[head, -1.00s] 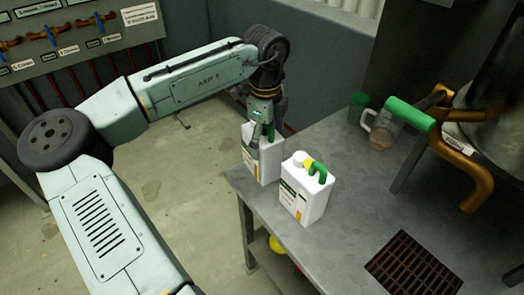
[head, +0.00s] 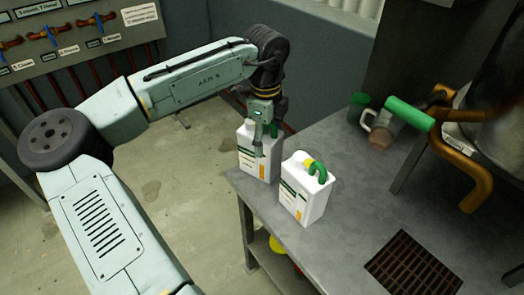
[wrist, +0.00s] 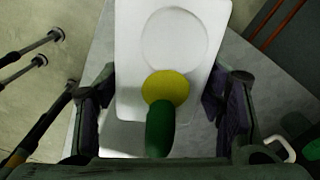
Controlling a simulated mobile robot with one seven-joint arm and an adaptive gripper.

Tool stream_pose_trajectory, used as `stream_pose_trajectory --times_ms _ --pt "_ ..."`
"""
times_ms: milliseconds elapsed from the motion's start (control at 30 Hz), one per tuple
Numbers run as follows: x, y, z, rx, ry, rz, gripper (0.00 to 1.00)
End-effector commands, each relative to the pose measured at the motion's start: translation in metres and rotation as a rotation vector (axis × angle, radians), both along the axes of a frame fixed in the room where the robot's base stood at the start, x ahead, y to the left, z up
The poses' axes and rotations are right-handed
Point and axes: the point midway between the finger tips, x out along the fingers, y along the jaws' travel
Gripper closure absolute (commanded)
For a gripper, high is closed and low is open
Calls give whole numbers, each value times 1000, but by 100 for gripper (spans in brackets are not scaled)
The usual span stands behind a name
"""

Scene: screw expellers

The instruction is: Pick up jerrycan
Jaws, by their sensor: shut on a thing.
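Two white jerrycans with green handles are in the head view. The rear one (head: 252,164) is at the table's left corner, and it shows in the wrist view (wrist: 135,45) with its yellow cap (wrist: 166,87) and green handle. My gripper (head: 264,142) points down over its top and is shut on it, with a finger on each side in the wrist view. The gripper hides part of the can's top. I cannot tell whether its base touches the table. The front jerrycan (head: 303,198) stands upright close to its right.
The grey metal table (head: 357,206) has free room right of the cans. A clear mug (head: 381,128), a green-lidded container (head: 358,107) and an orange-brown pipe with a green grip (head: 410,113) are farther right. A dark grate (head: 412,265) lies in the tabletop.

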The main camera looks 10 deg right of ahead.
Motion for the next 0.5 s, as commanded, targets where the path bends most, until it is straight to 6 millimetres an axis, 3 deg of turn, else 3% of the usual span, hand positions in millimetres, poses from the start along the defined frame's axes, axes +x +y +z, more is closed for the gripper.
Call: stream_pose_trajectory --times_ms 233,500 --pt "1 -1 -1 -2 -2 1 99" --pt "1 -1 0 -3 -3 0 100"
